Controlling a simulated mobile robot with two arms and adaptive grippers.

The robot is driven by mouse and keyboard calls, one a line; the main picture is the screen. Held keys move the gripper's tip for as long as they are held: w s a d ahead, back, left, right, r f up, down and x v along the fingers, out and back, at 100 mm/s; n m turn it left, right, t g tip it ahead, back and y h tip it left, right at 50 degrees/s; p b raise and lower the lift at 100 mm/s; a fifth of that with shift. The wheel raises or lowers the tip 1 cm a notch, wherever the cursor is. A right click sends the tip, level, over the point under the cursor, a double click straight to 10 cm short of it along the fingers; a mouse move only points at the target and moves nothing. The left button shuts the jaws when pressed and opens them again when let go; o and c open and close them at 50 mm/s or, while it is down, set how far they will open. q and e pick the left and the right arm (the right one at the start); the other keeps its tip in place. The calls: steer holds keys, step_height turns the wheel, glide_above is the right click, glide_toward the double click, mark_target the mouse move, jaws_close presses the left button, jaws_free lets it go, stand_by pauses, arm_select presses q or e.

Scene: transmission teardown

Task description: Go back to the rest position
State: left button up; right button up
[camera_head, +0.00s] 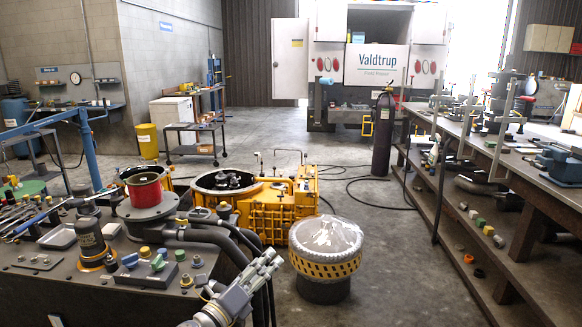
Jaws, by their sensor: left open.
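My left gripper (268,264) is grey and shows at the bottom centre, angled up and to the right. It is open, with nothing seen between its fingers. It is in front of a yellow gearbox housing (268,218) and to the left of a round part with a yellow slotted band and clear wrap (326,250), which sits on a dark base. I see no contact with either. My right gripper is out of view.
A dark workbench (40,290) with tools, fittings and a red cylinder (145,188) fills the left. Black hoses run beside the gripper. A long bench (535,195) lines the right. A dark gas cylinder (383,135) stands behind. Floor between the round part and right bench is open.

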arm_select(q)
steer(key=s+a+f+n+g+y, duration=0.2)
steer(key=s+a+f+n+y, duration=0.5)
steer(key=n, duration=0.4)
steer(key=s+a+f+n+g+y, duration=0.2)
steer(key=s+a+f+n+y, duration=0.25)
steer(key=s+f+n, duration=0.45)
steer(key=s+a+f+n+g, duration=0.1)
steer(key=s+f+n+g, duration=0.2)
steer(key=s, duration=0.6)
steer(key=s+n+g+h, duration=0.1)
steer(key=s+n+g, duration=0.25)
steer(key=s, duration=0.55)
steer(key=s+a+f+n+g, duration=0.15)
steer(key=s+n, duration=0.25)
steer(key=s, duration=0.5)
step_height(320, 180, down, 25)
steer(key=s+g, duration=0.1)
steer(key=g, duration=0.1)
steer(key=s+a+f+g, duration=0.1)
steer(key=s+a+f, duration=0.1)
steer(key=s+f, duration=1.5)
steer(key=shift+s+a+f, duration=0.35)
steer(key=shift+f, duration=0.05)
